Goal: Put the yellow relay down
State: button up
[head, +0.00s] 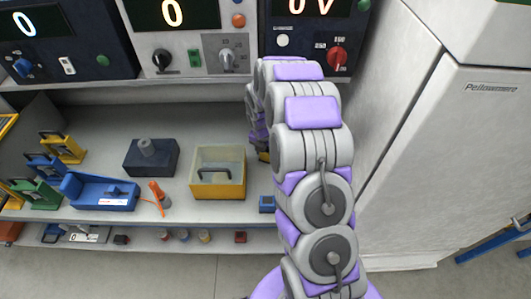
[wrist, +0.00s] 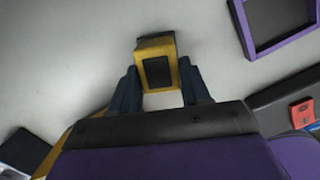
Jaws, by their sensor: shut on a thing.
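The yellow relay (wrist: 142,43), a small yellow block with a dark face, is between the two dark fingers of my gripper (wrist: 158,85) in the wrist view. My gripper is shut on it. A pale grey surface shows behind it; I cannot tell whether the relay touches that surface. In the head view my purple and grey arm hides most of the gripper, and only a small yellow bit (head: 263,156) shows at the arm's left edge.
In the wrist view a purple-rimmed tray (wrist: 240,25) lies at upper right. In the head view, a yellow box with a handle (head: 218,191), a dark blue box (head: 140,163) and a blue tray (head: 98,193) stand on the shelf. A white cabinet (head: 450,160) stands at right.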

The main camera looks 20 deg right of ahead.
jog(key=shift+f, duration=0.2)
jog(key=o, duration=1.1)
jog(key=shift+r, duration=0.3)
notch_tip(320, 180, up, 12)
jog(key=s+a+p, duration=0.1)
jog(key=p, duration=0.3)
jog(key=s+a+r+m, duration=0.5)
jog(key=s+r+m, duration=0.2)
jog(key=s+r, duration=0.15)
jog(key=shift+s+a+r+m+g+y, duration=0.15)
jog(key=shift+s+a+r+m+g, duration=0.6)
jog(key=shift+s+m, duration=3.4)
jog(key=shift+s+a+r+m+g+y, duration=0.2)
jog(key=shift+s+a+r+m, duration=1.7)
jog(key=shift+s, duration=3.95)
jog(key=shift+s+a+r+m+g+y, duration=0.15)
jog(key=shift+s+r+m+g, duration=0.5)
jog(key=shift+s+m, duration=3.8)
